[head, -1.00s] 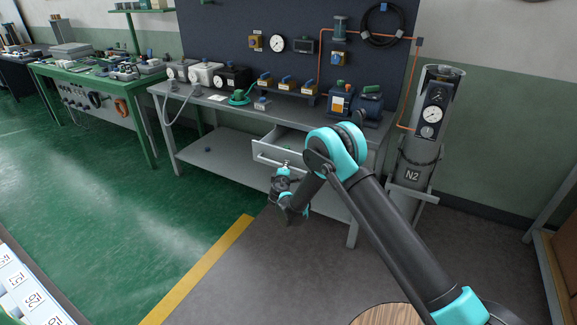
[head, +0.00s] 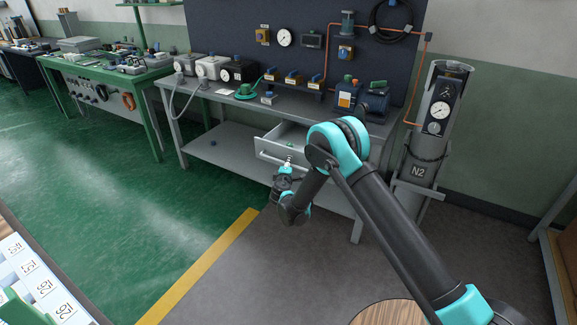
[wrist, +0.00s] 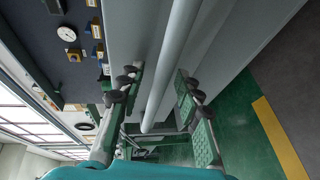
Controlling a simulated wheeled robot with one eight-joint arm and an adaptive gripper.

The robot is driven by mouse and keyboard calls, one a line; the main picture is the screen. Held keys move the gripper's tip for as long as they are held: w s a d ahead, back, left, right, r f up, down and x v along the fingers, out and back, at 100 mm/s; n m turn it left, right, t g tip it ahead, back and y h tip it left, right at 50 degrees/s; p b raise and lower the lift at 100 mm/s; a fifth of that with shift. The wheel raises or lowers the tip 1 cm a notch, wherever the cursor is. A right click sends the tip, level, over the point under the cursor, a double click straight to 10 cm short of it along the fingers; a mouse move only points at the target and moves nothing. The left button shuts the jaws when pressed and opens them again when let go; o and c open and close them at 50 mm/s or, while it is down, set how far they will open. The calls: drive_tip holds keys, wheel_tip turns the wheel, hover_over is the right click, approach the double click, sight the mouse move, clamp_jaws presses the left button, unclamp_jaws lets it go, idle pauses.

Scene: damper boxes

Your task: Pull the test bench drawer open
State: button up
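The test bench (head: 215,150) is a grey table with a drawer (head: 268,148) under its top. The drawer stands partly open, and a small green item shows inside it. Its front bears a long pale bar handle (wrist: 175,65). My gripper (head: 288,162) is at the drawer front in the head view. In the wrist view my gripper (wrist: 162,92) is open, with one finger on each side of the handle and gaps beside the bar. Whether a finger touches the bar's far side, I cannot tell.
Gauges, valves and pumps stand on the bench top (head: 225,92). An N2 cylinder (head: 418,170) stands right of the bench. A green workbench (head: 75,70) is at left. Grey floor (head: 290,265) in front, with a yellow line (head: 205,265), is clear.

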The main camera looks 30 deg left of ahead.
drive_tip(key=shift+s, duration=0.1)
drive_tip(key=v, duration=1.1)
drive_tip(key=shift+s+d, duration=0.2)
drive_tip(key=shift+s, duration=0.15)
drive_tip(key=shift+r, duration=0.1)
